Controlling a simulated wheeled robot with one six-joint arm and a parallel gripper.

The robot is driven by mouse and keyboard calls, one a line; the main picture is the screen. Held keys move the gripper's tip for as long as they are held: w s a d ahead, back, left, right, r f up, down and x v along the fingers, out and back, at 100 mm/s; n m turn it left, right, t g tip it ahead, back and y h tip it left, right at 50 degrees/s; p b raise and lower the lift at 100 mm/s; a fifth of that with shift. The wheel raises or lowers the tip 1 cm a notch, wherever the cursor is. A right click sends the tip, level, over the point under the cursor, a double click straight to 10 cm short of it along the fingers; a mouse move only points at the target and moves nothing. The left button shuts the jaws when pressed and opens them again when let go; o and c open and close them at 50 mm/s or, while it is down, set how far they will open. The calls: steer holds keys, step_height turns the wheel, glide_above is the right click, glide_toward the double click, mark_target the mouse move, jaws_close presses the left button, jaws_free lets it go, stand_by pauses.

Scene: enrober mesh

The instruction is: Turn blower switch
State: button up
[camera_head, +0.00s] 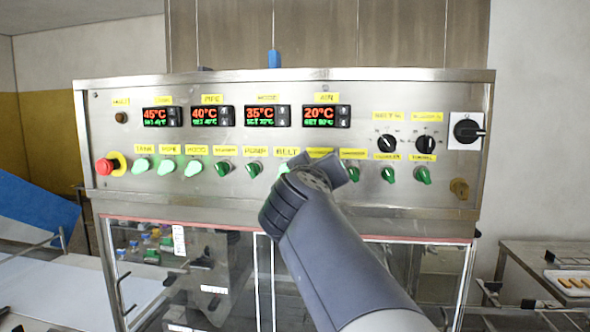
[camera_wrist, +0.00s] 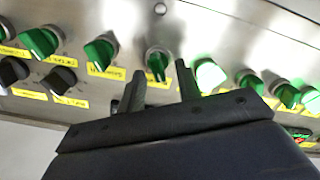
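The control panel (camera_head: 290,95) carries a row of green rotary switches with yellow labels. My gripper (camera_head: 322,165) is at this row, right of the BELT switch (camera_head: 284,168), and covers the switch behind it. In the wrist view, my gripper (camera_wrist: 159,72) is open, its two dark fingers on either side of an unlit green switch (camera_wrist: 157,63). That switch's handle points towards the gripper, and I cannot tell if the fingers touch it. The small labels are too blurred to tell surely which switch is the blower's.
A lit green switch (camera_wrist: 210,76) is close beside one finger. Black knobs (camera_head: 425,144), a main rotary switch (camera_head: 467,131) and a red emergency button (camera_head: 106,166) are on the panel. Four-figure displays aside, clear glass doors (camera_head: 190,270) stand below. A tray (camera_head: 570,283) is at right.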

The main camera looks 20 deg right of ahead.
steer(key=shift+c, duration=0.4)
jaws_close()
steer(key=shift+f+b, duration=0.1)
steer(key=shift+b, duration=0.4)
steer(key=shift+s+d+m+b, duration=0.15)
steer(key=shift+d+m+b, duration=0.05)
steer(key=shift+m+b, duration=3)
steer(key=shift+s+d+m+b, duration=0.1)
steer(key=shift+d+m+b, duration=0.05)
steer(key=shift+m+b, duration=3)
steer(key=shift+n+b, duration=0.25)
steer(key=shift+b, duration=0.2)
